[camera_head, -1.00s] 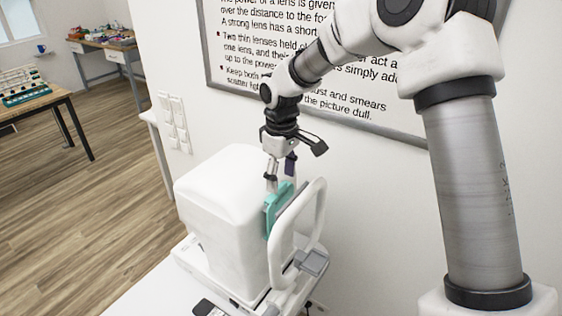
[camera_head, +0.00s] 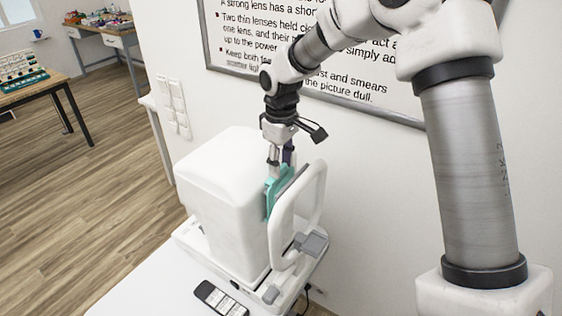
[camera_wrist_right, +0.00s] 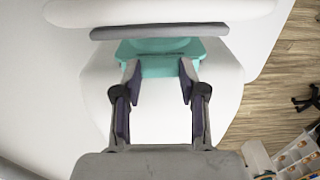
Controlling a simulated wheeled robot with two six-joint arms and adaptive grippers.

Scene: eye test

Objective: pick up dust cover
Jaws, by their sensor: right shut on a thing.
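The dust cover (camera_head: 273,193) is a small teal piece on the face of the white eye-test machine (camera_head: 222,190), between its body and the white head-rest frame (camera_head: 322,195). My right gripper (camera_head: 279,163) reaches down to it from above and is shut on its upper part. In the right wrist view, the dust cover (camera_wrist_right: 158,65) shows between the two fingertips (camera_wrist_right: 160,72), against the white machine body. The cover still sits at the machine, and whether it touches the body cannot be told. My left gripper is not in view.
A grey pad (camera_wrist_right: 160,31) and the head-rest frame lie close beside the cover. A dark handheld device (camera_head: 220,298) lies on the white table (camera_head: 150,285). A wall with a framed poster (camera_head: 300,55) stands behind. Open floor lies to the left.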

